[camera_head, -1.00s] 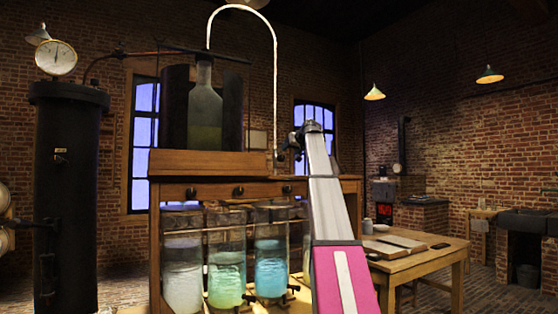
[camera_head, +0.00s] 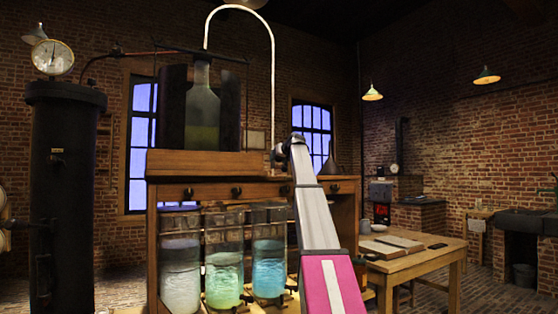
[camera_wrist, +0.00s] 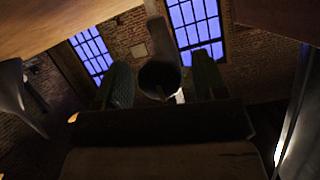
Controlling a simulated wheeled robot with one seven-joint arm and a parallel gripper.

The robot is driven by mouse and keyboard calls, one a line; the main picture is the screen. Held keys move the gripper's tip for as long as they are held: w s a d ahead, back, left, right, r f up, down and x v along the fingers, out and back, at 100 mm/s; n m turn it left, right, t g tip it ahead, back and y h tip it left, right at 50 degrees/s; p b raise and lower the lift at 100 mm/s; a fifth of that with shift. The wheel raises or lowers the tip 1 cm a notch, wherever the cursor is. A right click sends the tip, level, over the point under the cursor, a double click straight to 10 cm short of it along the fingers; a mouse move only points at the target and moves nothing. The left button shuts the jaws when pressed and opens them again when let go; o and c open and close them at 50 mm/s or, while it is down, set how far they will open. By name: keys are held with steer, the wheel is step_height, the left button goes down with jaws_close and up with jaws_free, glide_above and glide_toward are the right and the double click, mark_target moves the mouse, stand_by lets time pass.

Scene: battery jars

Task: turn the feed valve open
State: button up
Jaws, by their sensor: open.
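My gripper (camera_wrist: 161,72) is open in the wrist view, with one dark finger on each side. A dark, rounded piece with a pale grey stem (camera_wrist: 159,40) shows between the fingers; I cannot tell whether it is the feed valve or whether the fingers touch it. In the head view, my arm reaches up to the right part of the wooden cabinet (camera_head: 215,164). Its dark end is near the lower end of the white tube (camera_head: 273,95). The feed valve cannot be made out for certain there. Dark knobs (camera_head: 237,192) line the cabinet front.
A glass bottle (camera_head: 202,112) stands on the cabinet. Glass jars with white, green and blue liquid (camera_head: 269,270) stand below. A black tank with a gauge (camera_head: 52,57) is at left. A wooden table (camera_head: 420,258) is at right. In the wrist view, wood (camera_wrist: 285,18) fills the upper right corner.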

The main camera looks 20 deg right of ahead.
steer(key=c, duration=0.9)
steer(key=shift+n, duration=0.3)
steer(key=shift+a+n+t+h, duration=0.1)
steer(key=shift+n+t+h, duration=0.2)
steer(key=shift+n+h, duration=0.8)
steer(key=n+t+h, duration=0.1)
steer(key=n, duration=0.2)
steer(key=shift+h, duration=0.3)
steer(key=n+t+h, duration=0.1)
steer(key=n, duration=0.3)
steer(key=shift+n+t+h, duration=0.6)
steer(key=shift+n+t, duration=0.4)
steer(key=shift+n, duration=0.9)
